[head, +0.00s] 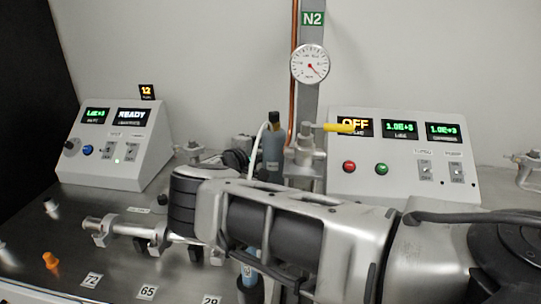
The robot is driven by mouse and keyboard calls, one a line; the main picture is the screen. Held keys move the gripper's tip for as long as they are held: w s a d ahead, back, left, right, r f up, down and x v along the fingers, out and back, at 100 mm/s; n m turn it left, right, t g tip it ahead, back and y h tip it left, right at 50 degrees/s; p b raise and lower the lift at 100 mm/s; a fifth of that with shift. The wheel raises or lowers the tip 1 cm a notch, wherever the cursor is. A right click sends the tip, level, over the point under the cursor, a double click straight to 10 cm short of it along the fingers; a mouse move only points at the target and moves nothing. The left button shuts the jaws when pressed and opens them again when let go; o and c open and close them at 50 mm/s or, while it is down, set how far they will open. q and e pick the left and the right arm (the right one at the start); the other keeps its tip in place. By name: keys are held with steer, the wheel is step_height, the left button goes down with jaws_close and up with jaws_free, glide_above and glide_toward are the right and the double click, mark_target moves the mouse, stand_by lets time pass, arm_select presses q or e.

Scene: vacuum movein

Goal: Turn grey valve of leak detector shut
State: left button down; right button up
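The leak detector (118,145) is a sloped white box at the left, with displays reading READY and a green number, and a green lamp lit. A small grey valve (193,149) stands just right of it; its lower part is hidden behind my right arm, and I cannot tell its handle position. My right arm comes in from the right and lies across the middle foreground. No fingertips of either gripper show, and my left arm is out of view.
A white control box (400,192) stands at the right, with an OFF display. A yellow-handled valve (305,150) sits below a round gauge (310,64). A metal pipe (125,228) and an orange cap (50,260) are on the bench.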

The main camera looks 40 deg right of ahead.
steer(key=shift+b+x, duration=0.5)
steer(key=shift+x, duration=0.45)
jaws_close()
